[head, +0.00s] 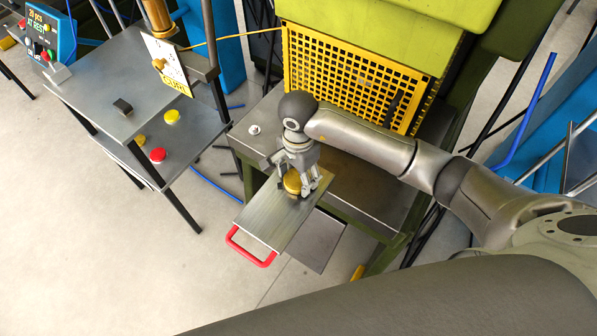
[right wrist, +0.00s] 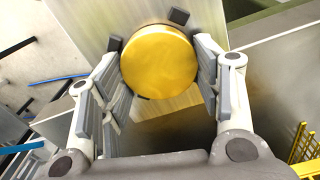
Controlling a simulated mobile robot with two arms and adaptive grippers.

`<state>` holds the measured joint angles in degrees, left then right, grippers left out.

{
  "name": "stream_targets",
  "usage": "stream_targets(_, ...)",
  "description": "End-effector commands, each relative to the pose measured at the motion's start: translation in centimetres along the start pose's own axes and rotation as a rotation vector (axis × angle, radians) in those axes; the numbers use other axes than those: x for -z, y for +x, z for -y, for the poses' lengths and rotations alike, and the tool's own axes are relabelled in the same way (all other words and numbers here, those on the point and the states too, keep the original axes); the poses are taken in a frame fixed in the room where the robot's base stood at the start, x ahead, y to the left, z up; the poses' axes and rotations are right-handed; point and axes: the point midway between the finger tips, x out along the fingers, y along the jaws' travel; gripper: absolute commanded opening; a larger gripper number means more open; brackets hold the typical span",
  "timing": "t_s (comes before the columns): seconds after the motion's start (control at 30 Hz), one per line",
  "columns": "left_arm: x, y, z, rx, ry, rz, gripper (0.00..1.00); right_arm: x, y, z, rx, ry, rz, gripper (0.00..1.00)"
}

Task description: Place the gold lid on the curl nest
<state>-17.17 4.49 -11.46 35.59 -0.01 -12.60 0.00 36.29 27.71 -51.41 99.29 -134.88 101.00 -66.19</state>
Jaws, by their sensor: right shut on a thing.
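The gold lid (head: 292,183) is a round disc between the fingers of my right gripper (head: 300,182). The lid also shows in the right wrist view (right wrist: 159,62), with finger pads on both sides of it. Below it is a metal slide plate (head: 257,221) with a red handle (head: 250,249). Small dark blocks (right wrist: 178,16) on the plate show at the lid's edge and look like the curl nest, which the lid mostly hides. I cannot tell whether the lid touches the nest. My left gripper is not in view.
A green press with a yellow mesh guard (head: 340,80) stands behind the plate. A steel table (head: 135,100) is at left, with yellow (head: 172,117) and red (head: 158,155) discs on its lower shelf. A small silver knob (head: 254,129) is on the press bed.

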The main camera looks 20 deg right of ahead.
Motion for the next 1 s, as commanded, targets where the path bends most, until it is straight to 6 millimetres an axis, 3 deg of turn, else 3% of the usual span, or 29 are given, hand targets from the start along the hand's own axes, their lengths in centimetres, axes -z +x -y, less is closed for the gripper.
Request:
stream_targets(0.57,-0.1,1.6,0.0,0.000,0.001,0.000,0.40,0.0,1.6,-0.1,-0.003,0.000,0.000,0.47)
stream_targets(0.6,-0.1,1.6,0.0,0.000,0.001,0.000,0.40,0.0,1.6,-0.2,-0.004,0.000,0.000,0.64)
stream_targets(0.73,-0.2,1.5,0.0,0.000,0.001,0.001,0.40,-0.1,1.6,-0.3,-0.009,0.000,0.001,0.80)
stream_targets(1.0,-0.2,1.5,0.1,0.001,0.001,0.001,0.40,-0.1,1.5,-0.2,-0.006,-0.001,0.001,0.80)
